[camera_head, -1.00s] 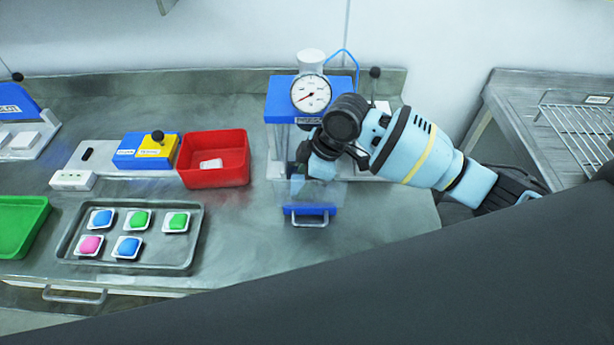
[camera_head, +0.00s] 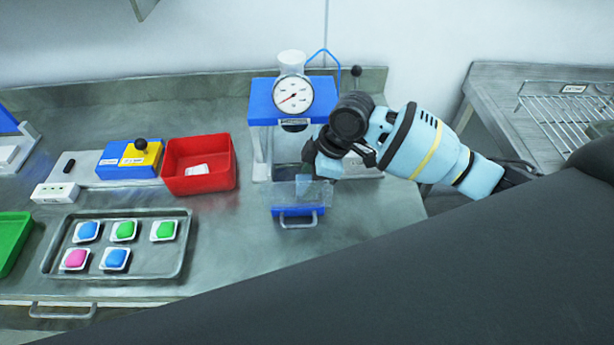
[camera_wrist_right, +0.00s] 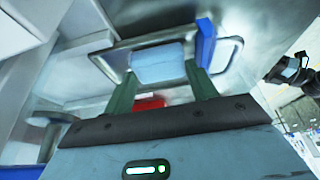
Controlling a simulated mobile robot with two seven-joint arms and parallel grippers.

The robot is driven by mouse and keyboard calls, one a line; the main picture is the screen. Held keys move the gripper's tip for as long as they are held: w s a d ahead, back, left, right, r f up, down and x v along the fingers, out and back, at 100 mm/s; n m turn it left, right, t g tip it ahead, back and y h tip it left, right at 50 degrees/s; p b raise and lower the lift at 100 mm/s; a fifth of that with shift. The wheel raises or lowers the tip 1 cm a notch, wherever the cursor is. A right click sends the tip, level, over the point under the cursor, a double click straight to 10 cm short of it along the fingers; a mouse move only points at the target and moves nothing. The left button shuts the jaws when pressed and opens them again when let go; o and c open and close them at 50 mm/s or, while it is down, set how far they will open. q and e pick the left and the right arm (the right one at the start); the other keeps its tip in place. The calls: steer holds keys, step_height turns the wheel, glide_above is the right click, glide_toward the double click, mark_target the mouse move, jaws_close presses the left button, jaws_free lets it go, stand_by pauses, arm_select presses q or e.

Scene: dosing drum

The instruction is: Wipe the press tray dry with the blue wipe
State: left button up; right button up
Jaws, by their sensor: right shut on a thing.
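My right gripper (camera_head: 312,172) is low in front of the press. In the right wrist view its two green fingers (camera_wrist_right: 165,90) are shut on the blue wipe (camera_wrist_right: 158,62), a pale blue folded pad. The press tray has a blue front (camera_head: 298,211) with a metal handle; in the wrist view its metal rim (camera_wrist_right: 108,62) surrounds the wipe. The wipe is over or in the tray; I cannot tell whether it touches the floor. A pale translucent patch shows below the gripper in the head view, and I cannot tell what it is. My left gripper is not identifiable.
The blue-topped press (camera_head: 262,103) with its gauge (camera_head: 293,96) stands behind the gripper. A red bin (camera_head: 227,172) is close on its left. A metal tray (camera_head: 150,262) holds several coloured pads. A wire rack (camera_head: 565,115) is at right. Bare bench lies left of the handle.

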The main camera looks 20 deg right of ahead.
steer(key=shift+w+a+f, duration=0.1)
steer(key=shift+w+a, duration=0.1)
steer(key=shift+a, duration=0.5)
steer(key=shift+w+a+r, duration=0.1)
steer(key=shift+w+a, duration=0.1)
steer(key=shift+a, duration=0.45)
steer(key=shift+w+a+f, duration=0.1)
steer(key=shift+w+a, duration=0.1)
steer(key=shift+a, duration=0.5)
steer(key=shift+d, duration=0.1)
steer(key=shift+s+d+r, duration=0.15)
steer(key=shift+d+r, duration=0.2)
steer(key=shift+d, duration=0.15)
steer(key=shift+s+d+r, duration=0.15)
steer(key=shift+d+r, duration=0.15)
steer(key=shift+d, duration=0.15)
step_height(320, 180, up, 16)
steer(key=w, duration=0.2)
steer(key=shift+d, duration=0.25)
stand_by(0.4)
